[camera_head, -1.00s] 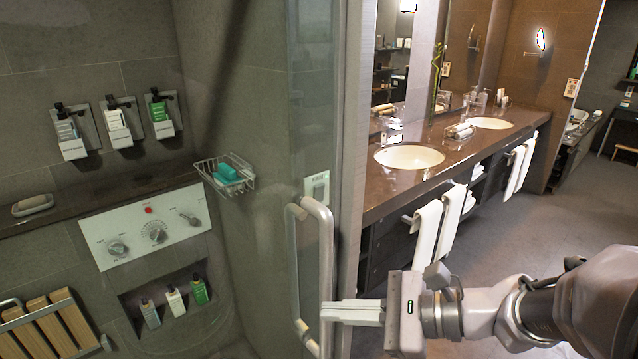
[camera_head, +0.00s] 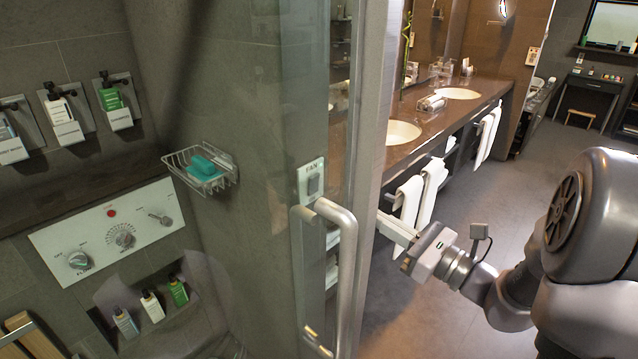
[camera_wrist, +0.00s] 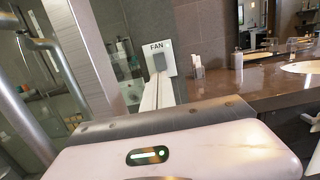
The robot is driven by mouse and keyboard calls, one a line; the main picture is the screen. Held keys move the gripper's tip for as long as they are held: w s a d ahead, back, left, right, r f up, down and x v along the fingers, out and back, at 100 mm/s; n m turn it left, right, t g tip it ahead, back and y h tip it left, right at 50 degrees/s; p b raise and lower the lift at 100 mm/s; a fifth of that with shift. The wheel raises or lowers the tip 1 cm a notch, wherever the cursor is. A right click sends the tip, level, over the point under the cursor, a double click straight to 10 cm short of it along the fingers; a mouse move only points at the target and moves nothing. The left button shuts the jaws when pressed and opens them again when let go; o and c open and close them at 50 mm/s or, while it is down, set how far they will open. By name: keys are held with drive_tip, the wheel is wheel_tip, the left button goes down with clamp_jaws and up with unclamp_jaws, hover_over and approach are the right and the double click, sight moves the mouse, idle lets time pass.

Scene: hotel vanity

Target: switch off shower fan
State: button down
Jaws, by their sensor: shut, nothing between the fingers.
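The fan switch is a pale plate marked FAN (camera_head: 311,180) with a grey rocker, beside the top of the door handle in the head view. It also shows in the wrist view (camera_wrist: 158,58), upright and straight ahead of the fingers. My gripper (camera_head: 386,222) is shut and empty, right of the door handle, with its tips by the metal frame edge in the head view. In the wrist view the shut fingers (camera_wrist: 158,88) point at the plate and overlap its lower part. I cannot tell whether the tips touch it, nor which way the rocker is set.
A metal door handle (camera_head: 348,270) stands just left of my gripper. A vertical metal frame (camera_head: 382,130) lies between the shower and the vanity. The vanity counter (camera_head: 470,98) with basins and hanging towels (camera_head: 408,200) is behind and right.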

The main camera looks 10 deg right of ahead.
drive_tip(key=b+x, duration=0.2)
drive_tip(key=x, duration=1.2)
drive_tip(key=shift+r, duration=0.1)
